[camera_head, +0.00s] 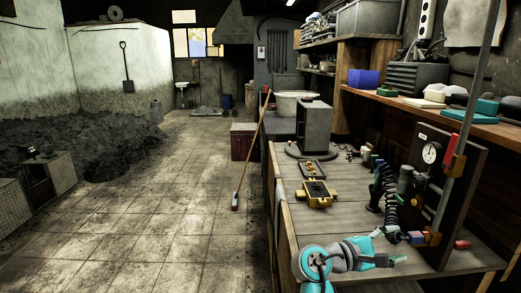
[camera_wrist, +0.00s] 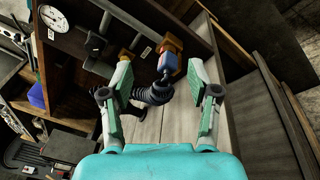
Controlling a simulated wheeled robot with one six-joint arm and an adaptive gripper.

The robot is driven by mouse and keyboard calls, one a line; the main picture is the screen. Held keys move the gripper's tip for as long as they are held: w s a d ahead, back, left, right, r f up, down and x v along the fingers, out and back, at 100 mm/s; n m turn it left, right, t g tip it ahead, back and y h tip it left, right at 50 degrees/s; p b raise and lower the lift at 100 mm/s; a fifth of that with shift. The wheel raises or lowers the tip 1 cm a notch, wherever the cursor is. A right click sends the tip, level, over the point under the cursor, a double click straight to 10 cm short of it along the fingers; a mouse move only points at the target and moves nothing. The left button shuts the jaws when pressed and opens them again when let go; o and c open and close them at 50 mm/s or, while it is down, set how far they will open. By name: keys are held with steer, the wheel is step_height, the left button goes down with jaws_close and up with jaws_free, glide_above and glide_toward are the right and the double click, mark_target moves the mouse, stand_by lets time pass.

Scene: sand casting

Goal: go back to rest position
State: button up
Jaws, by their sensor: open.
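My gripper (camera_head: 392,260) shows at the lower right of the head view, at the end of my teal and grey arm, over the near end of the wooden workbench (camera_head: 345,225). In the wrist view my gripper (camera_wrist: 160,78) has its two green and grey fingers spread wide apart, with nothing held between them. Beyond and between the fingers, a black coiled hose (camera_wrist: 152,94) and a small blue fitting (camera_wrist: 168,66) show. I cannot tell how far they are from the fingertips.
A panel with a round gauge (camera_head: 431,153) stands at the bench's right. A yellow mould box (camera_head: 316,195) and a grey stand (camera_head: 313,128) are farther back. A wooden-handled tool (camera_head: 252,150) leans against the bench's left side. The tiled floor (camera_head: 165,200) left of the bench is largely clear.

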steer(key=s+a+f+n+t+y, duration=0.1)
steer(key=s+f+n+t+y, duration=0.15)
steer(key=f, duration=0.75)
steer(key=s+a+f+n+t+y, duration=0.1)
steer(key=s+f+t+y, duration=0.2)
steer(key=f, duration=0.6)
steer(key=s+a+f+m+t+y, duration=0.1)
steer(key=s+a+f+t+y, duration=0.35)
steer(key=s+f, duration=0.9)
steer(key=s+a+r+m+g+y, duration=0.1)
steer(key=s+a+m+y, duration=0.15)
steer(key=s, duration=0.65)
steer(key=s+a+m+y, duration=0.2)
steer(key=s+a+y, duration=0.15)
steer(key=s, duration=0.45)
steer(key=s+a+r+m+t+y, duration=0.1)
steer(key=s+r+m, duration=0.7)
steer(key=s+r, duration=0.3)
steer(key=v, duration=0.3)
steer(key=shift+a+f, duration=0.2)
